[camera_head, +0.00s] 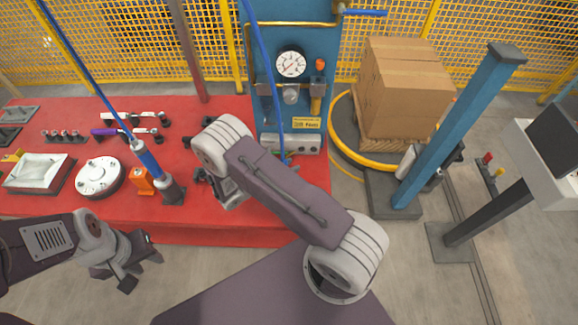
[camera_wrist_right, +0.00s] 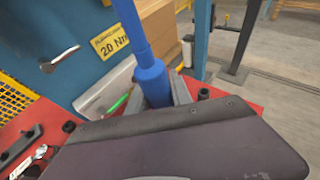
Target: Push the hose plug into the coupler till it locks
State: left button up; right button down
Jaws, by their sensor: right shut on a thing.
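A blue hose (camera_head: 262,50) hangs from the top of the blue panel and drops behind my right forearm. In the right wrist view its blue plug end (camera_wrist_right: 152,78) stands roughly upright between the dark fingers of my right gripper (camera_wrist_right: 158,98), which is shut on it. In the head view my right forearm hides most of that gripper. A silver fitting block (camera_head: 305,144) sits at the panel's foot, close to the hose end. I cannot make out the coupler clearly or whether the plug touches it. My left gripper (camera_head: 132,270) is open and empty in front of the table.
The red table (camera_head: 230,105) bears a blue tool (camera_head: 148,160) in a holder, a white round flange (camera_head: 99,177), a tray (camera_head: 38,172) and small parts. The blue panel (camera_head: 335,60) carries a gauge (camera_head: 291,64). Boxes (camera_head: 403,85) and a blue post (camera_head: 455,125) stand right.

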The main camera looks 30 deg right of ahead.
jog(key=shift+f+b, duration=0.75)
jog(key=shift+f, duration=0.25)
jog(key=c, duration=1.1)
grip_release()
jog(key=shift+r, duration=0.1)
jog(key=shift+a, duration=0.1)
jog(key=b+v, duration=0.2)
jog(key=v, duration=0.7)
